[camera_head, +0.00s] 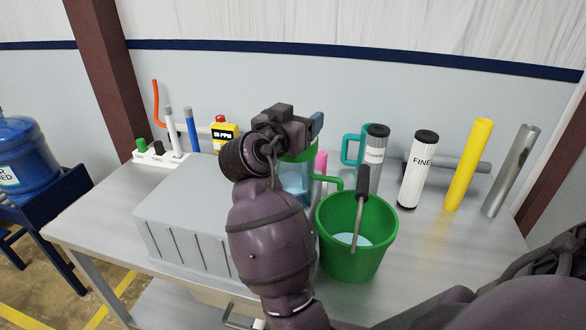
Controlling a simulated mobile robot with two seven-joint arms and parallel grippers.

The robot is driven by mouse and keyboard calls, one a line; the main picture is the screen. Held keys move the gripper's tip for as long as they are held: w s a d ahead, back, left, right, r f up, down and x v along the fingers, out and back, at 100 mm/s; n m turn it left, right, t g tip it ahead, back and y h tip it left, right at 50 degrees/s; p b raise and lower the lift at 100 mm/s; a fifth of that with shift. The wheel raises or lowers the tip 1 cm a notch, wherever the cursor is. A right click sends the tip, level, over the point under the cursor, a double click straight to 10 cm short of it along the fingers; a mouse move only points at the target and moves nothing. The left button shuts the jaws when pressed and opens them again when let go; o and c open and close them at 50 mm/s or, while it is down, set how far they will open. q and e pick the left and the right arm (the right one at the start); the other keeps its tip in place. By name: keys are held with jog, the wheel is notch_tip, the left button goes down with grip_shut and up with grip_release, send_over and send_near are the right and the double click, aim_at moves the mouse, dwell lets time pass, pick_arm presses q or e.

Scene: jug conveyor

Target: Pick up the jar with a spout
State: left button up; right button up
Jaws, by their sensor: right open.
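A clear jar (294,181) with bluish contents, a green top and a green spout at its right stands on the grey table, left of and behind the green bucket. My right gripper (303,124) is directly above and partly in front of the jar's top. It is open, with a blue part showing at its right side. My wrist and forearm hide the jar's left side and much of its top. I cannot tell whether the fingers touch the jar. My left gripper is not in view.
A green bucket (340,260) with a dark-handled tool stands close to the jar's right. A grey ribbed box (180,217) is at left. Filters (417,172), a teal-handled jug (351,149) and yellow (468,165) and grey tubes (511,172) stand at right.

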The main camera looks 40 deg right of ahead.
jog(key=shift+a, duration=0.1)
jog(key=shift+c, duration=1.1)
grip_shut()
jog(key=shift+r, duration=0.1)
